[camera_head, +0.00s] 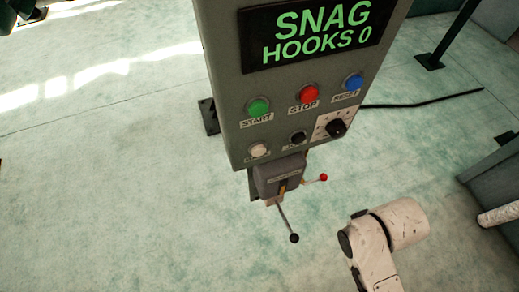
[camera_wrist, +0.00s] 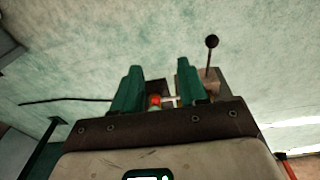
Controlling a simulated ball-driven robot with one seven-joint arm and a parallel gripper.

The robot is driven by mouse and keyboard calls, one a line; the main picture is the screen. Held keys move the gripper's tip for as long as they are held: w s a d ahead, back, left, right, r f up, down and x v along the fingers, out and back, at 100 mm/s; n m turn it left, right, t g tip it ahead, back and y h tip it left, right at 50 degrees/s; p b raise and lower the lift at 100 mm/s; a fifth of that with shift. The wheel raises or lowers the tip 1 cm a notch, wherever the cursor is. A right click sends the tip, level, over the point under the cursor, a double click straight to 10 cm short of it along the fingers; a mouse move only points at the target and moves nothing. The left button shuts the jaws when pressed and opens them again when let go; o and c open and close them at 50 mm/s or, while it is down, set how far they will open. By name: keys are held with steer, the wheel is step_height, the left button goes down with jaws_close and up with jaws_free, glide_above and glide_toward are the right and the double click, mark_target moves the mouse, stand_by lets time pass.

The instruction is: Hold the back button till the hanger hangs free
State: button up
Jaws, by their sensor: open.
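The grey control box (camera_head: 226,88) stands upright in the head view, its screen (camera_head: 316,32) reading "SNAG HOOKS 0". A white button (camera_head: 258,150) and a black button (camera_head: 297,137) sit in its lower row. Their labels are too small to read, so I cannot tell which is the back button. My gripper (camera_wrist: 159,67) shows in the wrist view with its two green fingers apart. A small red-orange thing (camera_wrist: 154,101) and a pale rod show in the gap, apparently beyond the fingers; contact is unclear. I see no hanger.
Green START (camera_head: 258,106), red STOP (camera_head: 307,93) and blue RESET (camera_head: 354,81) buttons sit above a black rotary knob (camera_head: 336,128). Below the box, a black-balled lever (camera_head: 287,221) and a red-tipped lever (camera_head: 316,180) stick out. A dark cable (camera_head: 425,102) lies on the floor.

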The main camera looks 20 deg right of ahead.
jaws_close()
stand_by(1.6)
